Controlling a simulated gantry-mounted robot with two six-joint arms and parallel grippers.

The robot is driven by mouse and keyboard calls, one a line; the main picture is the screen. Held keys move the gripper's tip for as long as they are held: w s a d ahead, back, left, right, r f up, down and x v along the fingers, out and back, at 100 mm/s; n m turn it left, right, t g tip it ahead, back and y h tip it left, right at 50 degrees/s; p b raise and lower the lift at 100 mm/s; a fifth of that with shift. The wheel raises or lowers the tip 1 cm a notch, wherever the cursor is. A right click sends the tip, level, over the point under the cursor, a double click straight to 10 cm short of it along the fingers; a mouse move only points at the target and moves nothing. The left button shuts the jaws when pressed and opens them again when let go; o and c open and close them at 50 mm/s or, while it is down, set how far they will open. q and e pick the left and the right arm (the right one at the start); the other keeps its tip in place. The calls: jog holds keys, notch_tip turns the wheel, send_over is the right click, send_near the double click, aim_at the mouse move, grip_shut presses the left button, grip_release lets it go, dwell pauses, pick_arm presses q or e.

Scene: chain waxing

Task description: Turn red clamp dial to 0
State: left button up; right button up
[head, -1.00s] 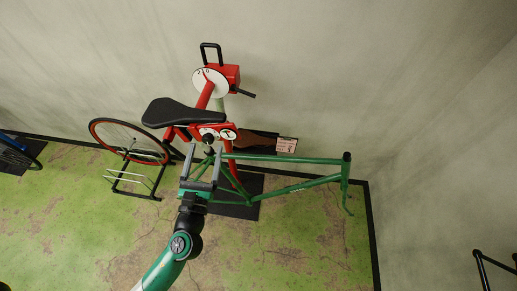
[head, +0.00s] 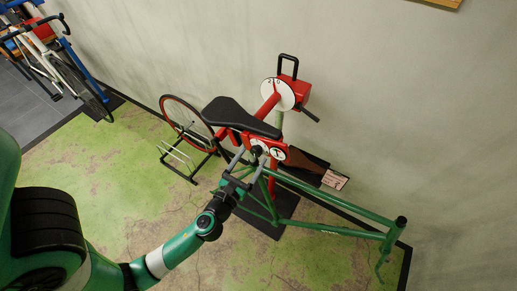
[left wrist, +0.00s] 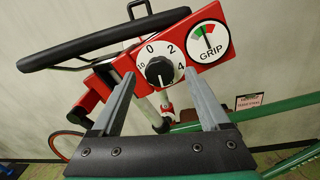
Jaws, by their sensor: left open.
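The red clamp (head: 266,144) on the repair stand has a black dial knob (left wrist: 159,71) on a white face with 0, 2, 4 and 10 visible. A pale mark shows on the knob; I cannot tell for sure which number it points to. A GRIP gauge (left wrist: 208,42) with green and red zones sits to the dial's right. My left gripper (head: 250,158) is open in front of the dial. In the left wrist view its two fingers (left wrist: 160,82) stand either side of the lower knob, with no clear contact. My right gripper is not in view.
A black saddle (head: 241,116) juts left above the clamp. The green bike frame (head: 330,196) extends right. A red scale head (head: 291,93) with a round white face stands above, near the wall. A wheel in a rack (head: 187,122) stands left. The green floor in front is open.

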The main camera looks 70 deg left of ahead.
pick_arm(q)
jog(key=shift+w+a, duration=0.45)
jog(key=shift+w, duration=0.05)
jog(key=shift+d, duration=0.1)
jog(key=shift+c, duration=0.5)
grip_shut()
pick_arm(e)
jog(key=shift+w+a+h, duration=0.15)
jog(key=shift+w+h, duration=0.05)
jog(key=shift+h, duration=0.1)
pick_arm(q)
jog(key=shift+n, duration=0.3)
